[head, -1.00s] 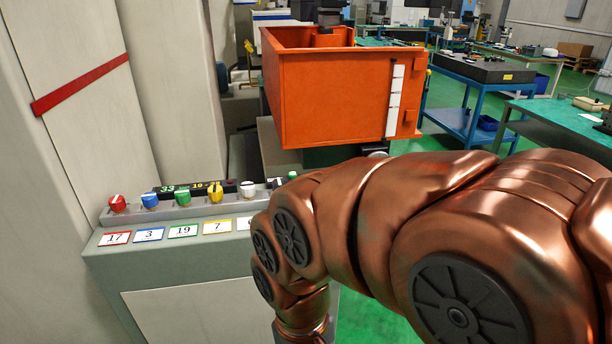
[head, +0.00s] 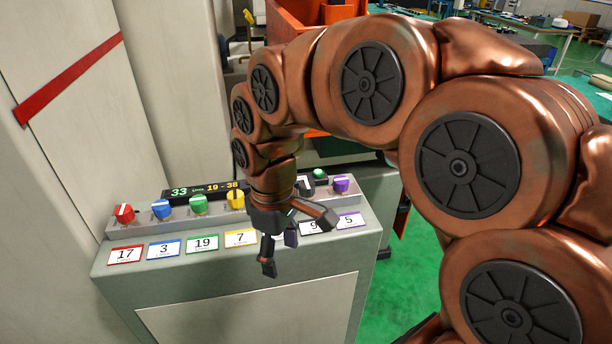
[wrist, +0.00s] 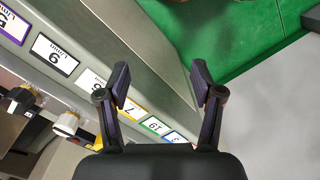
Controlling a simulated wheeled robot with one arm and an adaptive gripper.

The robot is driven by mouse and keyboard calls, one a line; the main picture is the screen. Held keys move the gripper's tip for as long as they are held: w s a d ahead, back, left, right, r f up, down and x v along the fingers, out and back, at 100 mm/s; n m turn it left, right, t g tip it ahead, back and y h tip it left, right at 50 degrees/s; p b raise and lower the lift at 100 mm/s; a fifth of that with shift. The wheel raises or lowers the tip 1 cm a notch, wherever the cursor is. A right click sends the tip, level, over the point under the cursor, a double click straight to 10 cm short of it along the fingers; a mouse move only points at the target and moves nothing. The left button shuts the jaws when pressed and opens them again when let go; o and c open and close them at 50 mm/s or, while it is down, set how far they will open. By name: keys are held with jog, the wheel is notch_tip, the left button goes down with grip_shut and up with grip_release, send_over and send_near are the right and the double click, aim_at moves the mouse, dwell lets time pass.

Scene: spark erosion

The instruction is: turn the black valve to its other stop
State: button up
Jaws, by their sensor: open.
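The black valve (head: 305,186) is a black knob with a white mark, on the sloped panel above the "9" label (head: 311,227). My arm partly hides it in the head view. In the wrist view the black valve (wrist: 20,101) is at the left edge, and the black-framed "9" label (wrist: 54,55) lies nearby. My gripper (head: 280,253) is open and empty, pointing down in front of the console face, apart from the valve. In the wrist view my gripper (wrist: 161,76) shows its two fingers spread, with the console edge and green floor beyond.
Red (head: 124,213), blue (head: 161,209), green (head: 198,204), yellow (head: 236,199) and purple (head: 341,185) knobs line the console. A white knob (wrist: 67,124) is beside the black one. A display (head: 205,190) reads 33 and 19 - 38. An orange tank (head: 290,22) stands behind.

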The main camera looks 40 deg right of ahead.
jog(key=w+d+r+n+p, duration=0.2)
jog(key=w+d+r+n, duration=0.2)
jog(key=w+d, duration=0.55)
jog(key=n+t+p, duration=0.1)
jog(key=n+p, duration=0.1)
send_over(307, 184)
jog(key=shift+a, duration=0.1)
jog(key=shift+s+f+p, duration=0.1)
jog(key=shift+f+p, duration=1.05)
jog(key=shift+f, duration=2.8)
jog(key=shift+c, duration=0.3)
jog(key=c, duration=1.1)
